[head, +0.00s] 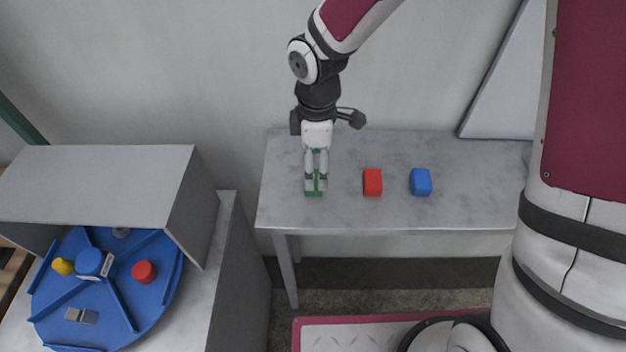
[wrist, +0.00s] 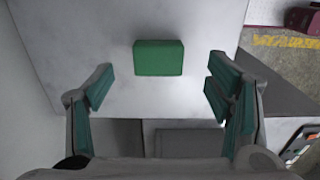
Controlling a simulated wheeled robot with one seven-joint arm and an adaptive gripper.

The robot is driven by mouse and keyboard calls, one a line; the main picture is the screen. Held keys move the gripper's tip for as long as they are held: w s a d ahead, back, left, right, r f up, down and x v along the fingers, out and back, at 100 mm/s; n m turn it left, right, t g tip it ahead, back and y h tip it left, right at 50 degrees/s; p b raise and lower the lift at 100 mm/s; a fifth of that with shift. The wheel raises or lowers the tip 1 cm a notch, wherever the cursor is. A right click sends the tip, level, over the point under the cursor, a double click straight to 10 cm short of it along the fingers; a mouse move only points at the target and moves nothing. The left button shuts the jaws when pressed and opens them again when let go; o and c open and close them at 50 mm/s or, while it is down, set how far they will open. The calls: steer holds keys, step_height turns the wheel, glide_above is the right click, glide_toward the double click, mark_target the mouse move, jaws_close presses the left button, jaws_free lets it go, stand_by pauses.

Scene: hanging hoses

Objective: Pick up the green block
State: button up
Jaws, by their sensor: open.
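The green block (head: 313,193) sits on the grey table (head: 450,215), near its left front edge. My gripper (head: 316,182) points down right over it, and the fingers partly hide the block in the head view. In the wrist view the whole top of the green block (wrist: 159,58) shows, ahead of the gap between my open fingers (wrist: 160,88). The fingers stand apart to its left and right, with nothing between them. I cannot tell how high the fingertips are above the table.
A red block (head: 373,182) and a blue block (head: 420,182) stand to the right on the same table. At the left, a blue turntable (head: 110,325) with several small items sits partly under a grey cover (head: 100,185). A white panel (head: 505,85) leans at the back right.

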mark_target(315, 193)
steer(key=shift+w+a+f, duration=0.1)
steer(key=shift+a+f, duration=0.05)
steer(key=shift+f, duration=1.2)
steer(key=shift+a+f, duration=0.15)
steer(key=shift+f, duration=1.2)
steer(key=c, duration=1.3)
